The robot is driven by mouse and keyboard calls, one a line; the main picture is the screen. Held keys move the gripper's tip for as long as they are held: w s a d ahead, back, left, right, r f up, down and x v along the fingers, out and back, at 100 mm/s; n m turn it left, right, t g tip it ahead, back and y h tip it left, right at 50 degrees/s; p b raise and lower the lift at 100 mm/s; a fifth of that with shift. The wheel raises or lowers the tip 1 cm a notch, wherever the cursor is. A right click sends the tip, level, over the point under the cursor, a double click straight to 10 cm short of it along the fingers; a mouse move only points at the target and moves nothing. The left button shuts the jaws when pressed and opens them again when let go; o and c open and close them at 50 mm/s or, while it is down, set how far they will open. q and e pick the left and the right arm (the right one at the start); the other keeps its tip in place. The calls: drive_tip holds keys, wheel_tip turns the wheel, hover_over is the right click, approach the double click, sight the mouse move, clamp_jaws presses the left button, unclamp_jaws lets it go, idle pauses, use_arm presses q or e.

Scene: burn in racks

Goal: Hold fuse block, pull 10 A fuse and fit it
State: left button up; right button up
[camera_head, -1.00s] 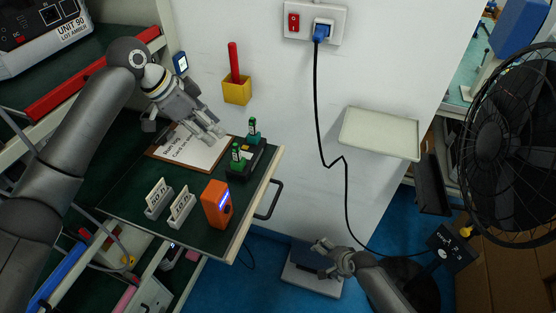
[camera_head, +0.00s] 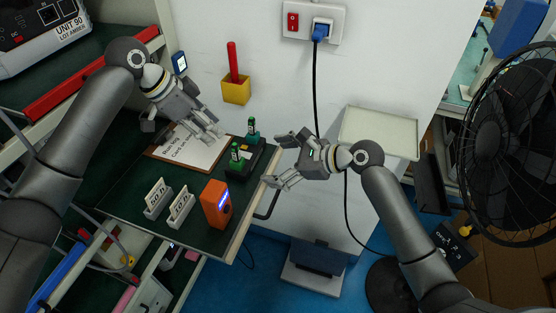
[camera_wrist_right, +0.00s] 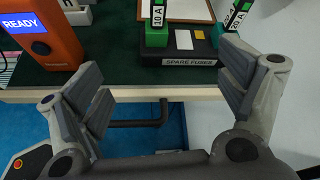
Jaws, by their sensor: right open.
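The black fuse block (camera_head: 243,170), labelled SPARE FUSES in the right wrist view (camera_wrist_right: 190,62), sits at the drawer's right edge. Two green-based fuses stand upright in it. The nearer fuse (camera_head: 237,157) reads 10 A in the right wrist view (camera_wrist_right: 157,22). The farther fuse (camera_head: 251,130) is cut off by the top edge there. My right gripper (camera_head: 281,161) is open and empty, just right of the block, its fingers (camera_wrist_right: 166,98) apart and not touching it. My left gripper (camera_head: 213,133) hangs over the clipboard, left of the block; its fingertips look close together.
An orange device (camera_head: 215,205) reading READY (camera_wrist_right: 40,35) and two white holders (camera_head: 157,200) (camera_head: 181,209) stand on the green drawer surface. A clipboard (camera_head: 180,158) lies behind. A pale wall tray (camera_head: 380,130) and black cable (camera_head: 316,90) are near my right arm.

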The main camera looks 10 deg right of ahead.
sight(243, 163)
drive_tip(key=x, duration=1)
drive_tip(key=shift+w+a, duration=0.15)
drive_tip(key=shift+a, duration=0.15)
drive_tip(key=shift+c, duration=0.5)
drive_tip(key=c, duration=1.4)
drive_tip(key=shift+c, duration=0.8)
drive_tip(key=shift+d+f, duration=0.1)
drive_tip(key=shift+f, duration=0.05)
